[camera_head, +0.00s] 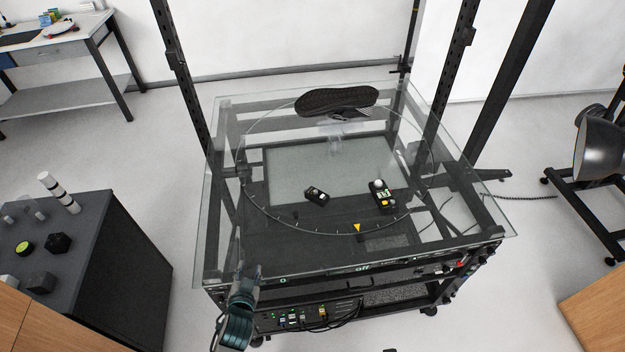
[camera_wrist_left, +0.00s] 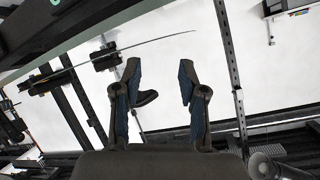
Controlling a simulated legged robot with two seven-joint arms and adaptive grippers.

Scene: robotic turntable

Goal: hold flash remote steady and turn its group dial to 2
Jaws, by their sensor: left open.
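Two small dark devices lie on the round glass turntable (camera_head: 270,222). No group dial can be made out at this size. My left gripper (camera_head: 250,270) is at the front left edge of the glass, well apart from both devices. Its two fingers (camera_wrist_left: 160,75) stand apart with nothing between them. My right gripper is not in view.
Dark frame posts (camera_head: 178,70) rise around the glass. A dark cabinet (camera_head: 120,245) with small objects stands at left, and a lamp (camera_head: 597,142) at right. The glass between the devices and front edge is mostly clear.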

